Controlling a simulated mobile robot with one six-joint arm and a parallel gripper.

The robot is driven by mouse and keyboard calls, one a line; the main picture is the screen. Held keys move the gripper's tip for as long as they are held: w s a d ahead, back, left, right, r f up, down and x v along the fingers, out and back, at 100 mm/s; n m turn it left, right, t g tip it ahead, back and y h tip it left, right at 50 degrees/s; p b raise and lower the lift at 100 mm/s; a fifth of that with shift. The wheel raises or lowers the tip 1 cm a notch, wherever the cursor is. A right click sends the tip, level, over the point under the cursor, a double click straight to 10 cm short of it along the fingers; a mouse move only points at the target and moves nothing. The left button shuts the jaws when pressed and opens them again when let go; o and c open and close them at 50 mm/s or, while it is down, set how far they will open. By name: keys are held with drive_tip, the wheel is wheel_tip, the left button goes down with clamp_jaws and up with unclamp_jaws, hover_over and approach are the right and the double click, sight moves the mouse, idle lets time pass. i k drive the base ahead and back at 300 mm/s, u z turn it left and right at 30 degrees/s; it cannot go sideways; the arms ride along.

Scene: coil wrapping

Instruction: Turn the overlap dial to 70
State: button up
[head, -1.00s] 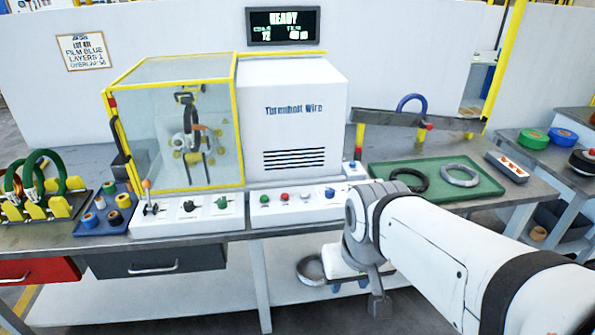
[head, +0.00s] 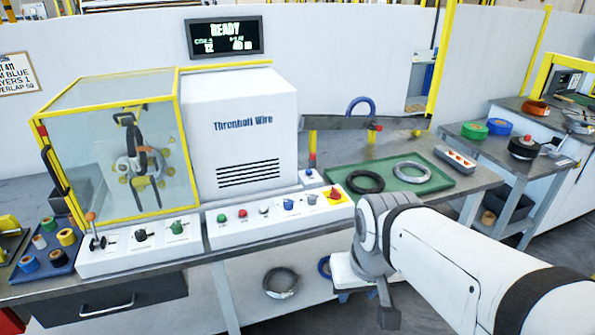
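Two control panels stand on the bench in front of the wrapping machine. The left panel (head: 112,265) carries a lever, a black knob (head: 141,236) and a green knob (head: 177,227). The labels are too small to tell which knob is the overlap dial. My gripper (head: 389,318) hangs pointing down in front of the bench edge, right of the panels, touching nothing.
The display (head: 224,37) reads READY. A yellow-framed clear guard (head: 112,148) and a white cabinet (head: 240,135) stand behind the panels. A green tray (head: 440,183) with a black and a grey coil lies to the right. Space in front of the bench is open.

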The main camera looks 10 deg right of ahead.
sight(311, 199)
drive_tip(key=u, duration=0.3)
drive_tip(key=i, duration=1)
drive_tip(key=u, duration=0.05)
